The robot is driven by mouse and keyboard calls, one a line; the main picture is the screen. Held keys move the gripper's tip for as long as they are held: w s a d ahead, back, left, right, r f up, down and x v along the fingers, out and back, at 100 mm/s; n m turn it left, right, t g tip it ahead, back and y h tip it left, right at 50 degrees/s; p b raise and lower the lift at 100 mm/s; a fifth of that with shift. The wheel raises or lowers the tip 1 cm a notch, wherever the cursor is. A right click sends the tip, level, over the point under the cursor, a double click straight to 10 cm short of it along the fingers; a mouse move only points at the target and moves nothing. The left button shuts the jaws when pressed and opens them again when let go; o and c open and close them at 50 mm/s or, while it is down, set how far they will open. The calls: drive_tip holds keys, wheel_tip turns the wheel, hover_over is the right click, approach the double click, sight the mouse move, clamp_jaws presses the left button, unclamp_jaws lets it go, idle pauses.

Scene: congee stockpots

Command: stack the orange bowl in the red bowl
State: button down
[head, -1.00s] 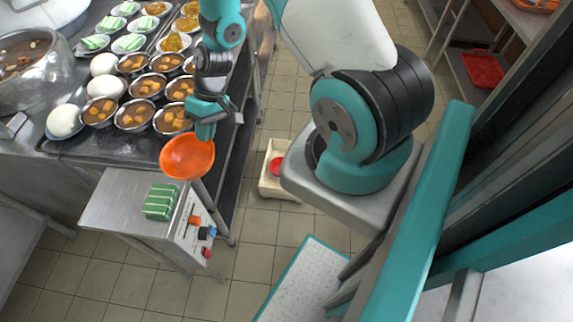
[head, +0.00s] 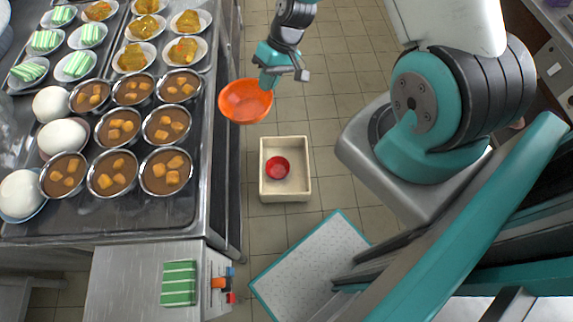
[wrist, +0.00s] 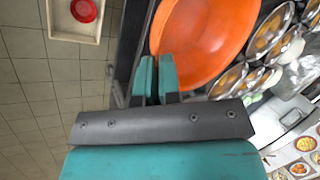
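The orange bowl (head: 246,101) hangs in the air beside the steel counter's right edge, in the head view. My gripper (head: 268,80) is at the bowl's upper right rim. In the wrist view the gripper's two teal fingers (wrist: 157,78) are close together on the rim of the orange bowl (wrist: 205,40). The red bowl (head: 277,167) sits inside a cream bin on the floor, below and to the right of the orange bowl. The red bowl also shows at the top left of the wrist view (wrist: 84,10), apart from the gripper.
The cream bin (head: 300,190) stands on open tiled floor. The steel counter (head: 130,228) at left carries several bowls of brown stew (head: 166,124), white buns (head: 62,138) and plated food. A side table (head: 130,280) holds a green striped block (head: 179,283).

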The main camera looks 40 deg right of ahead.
drive_tip(key=w+d+f+m+t+h+b, duration=0.1)
drive_tip(key=d+f+m+b, duration=0.2)
drive_tip(key=f+b, duration=1.9)
drive_tip(key=w+d+f+m+t+h+b, duration=0.1)
drive_tip(key=d+f+m+b, duration=0.3)
drive_tip(key=f+b, duration=1.7)
drive_tip(key=w+d+f+m+t+b, duration=0.3)
drive_tip(key=f+b, duration=1.9)
drive_tip(key=f, duration=1)
drive_tip(key=shift+d+m+h+b, duration=0.4)
drive_tip(key=shift+d+m, duration=0.2)
drive_tip(key=shift+d, duration=0.6)
drive_tip(key=shift+f, duration=0.15)
drive_tip(key=c, duration=1.3)
unclamp_jaws()
